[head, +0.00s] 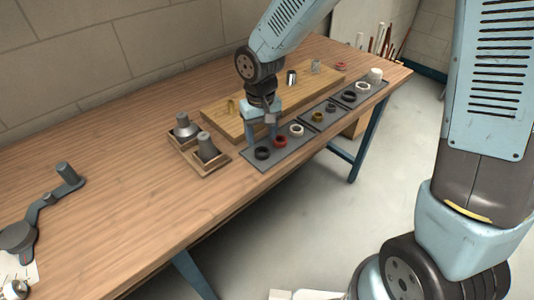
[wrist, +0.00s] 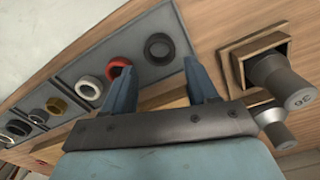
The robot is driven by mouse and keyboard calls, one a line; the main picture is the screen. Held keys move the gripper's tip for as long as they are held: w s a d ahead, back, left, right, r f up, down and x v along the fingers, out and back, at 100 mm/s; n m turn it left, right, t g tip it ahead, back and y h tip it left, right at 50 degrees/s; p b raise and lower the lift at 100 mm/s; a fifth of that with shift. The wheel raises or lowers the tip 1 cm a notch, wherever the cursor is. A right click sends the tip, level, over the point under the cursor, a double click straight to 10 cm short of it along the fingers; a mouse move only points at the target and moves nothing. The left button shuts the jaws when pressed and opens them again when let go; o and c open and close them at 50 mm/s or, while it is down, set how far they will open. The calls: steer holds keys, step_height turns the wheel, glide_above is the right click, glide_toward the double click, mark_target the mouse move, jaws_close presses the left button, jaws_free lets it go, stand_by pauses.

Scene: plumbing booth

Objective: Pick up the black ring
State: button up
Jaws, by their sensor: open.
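The black ring (head: 262,154) lies flat at the near left end of the grey mat (head: 254,167). In the wrist view the black ring (wrist: 149,51) lies beyond my fingertips, roughly centred between them. My gripper (head: 262,139) is open and empty, above the mat close to the ring. In the wrist view both blue fingers of my gripper (wrist: 160,75) stand apart with nothing between them. The height gap to the ring is hard to judge.
A red ring (head: 280,141) and a white ring (head: 296,130) lie beside it, with several more rings farther along. A wooden board (head: 215,110) with fittings stands behind.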

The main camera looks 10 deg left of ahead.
mark_target(261, 147)
steer(key=shift+f, duration=2.55)
steer(key=shift+c, duration=0.3)
steer(key=c, duration=0.7)
